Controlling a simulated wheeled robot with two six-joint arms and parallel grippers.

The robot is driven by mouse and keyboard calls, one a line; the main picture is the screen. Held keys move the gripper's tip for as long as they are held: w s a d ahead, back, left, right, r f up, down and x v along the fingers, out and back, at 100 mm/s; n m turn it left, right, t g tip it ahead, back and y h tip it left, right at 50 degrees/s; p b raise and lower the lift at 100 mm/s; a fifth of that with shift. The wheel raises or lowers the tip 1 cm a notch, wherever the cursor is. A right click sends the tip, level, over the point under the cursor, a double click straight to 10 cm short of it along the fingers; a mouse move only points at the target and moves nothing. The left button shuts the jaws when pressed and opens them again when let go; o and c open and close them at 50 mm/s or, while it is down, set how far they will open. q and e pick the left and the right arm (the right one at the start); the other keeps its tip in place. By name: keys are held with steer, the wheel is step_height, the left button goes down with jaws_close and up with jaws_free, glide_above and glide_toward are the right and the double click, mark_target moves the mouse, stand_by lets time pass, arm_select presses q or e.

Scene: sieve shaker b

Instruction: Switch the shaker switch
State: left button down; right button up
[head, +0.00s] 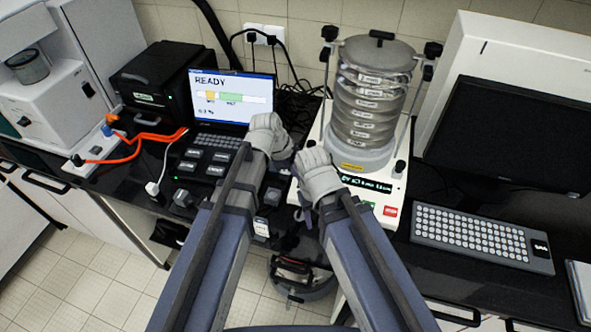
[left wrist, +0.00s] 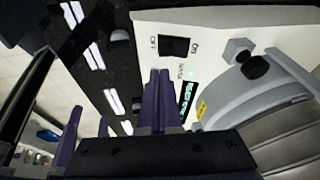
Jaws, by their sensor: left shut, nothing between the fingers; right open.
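The sieve shaker (head: 373,186) stands at the right of centre in the head view, with a stack of clear sieves on its round base. In the left wrist view its black rocker switch (left wrist: 174,46) sits on the white panel (left wrist: 225,22), between two small labels. In the head view I cannot make this switch out. My left gripper (left wrist: 160,75) is shut and empty, its purple fingertips just short of the switch; I cannot tell whether they touch the panel. My right gripper (head: 307,214) is open and empty, low in front of the shaker.
A laptop (head: 232,98) showing READY stands left of the shaker. A power strip (head: 95,150) with orange cables lies further left. A keyboard (head: 480,238) and a dark monitor (head: 515,140) are at the right. A red part (head: 390,211) shows on the shaker's front.

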arm_select(q)
steer(key=p+v, duration=0.8)
steer(key=v, duration=0.1)
steer(key=shift+w+d+r, duration=0.2)
steer(key=shift+w+r, duration=0.15)
steer(key=shift+w, duration=0.45)
steer(key=shift+f, duration=0.1)
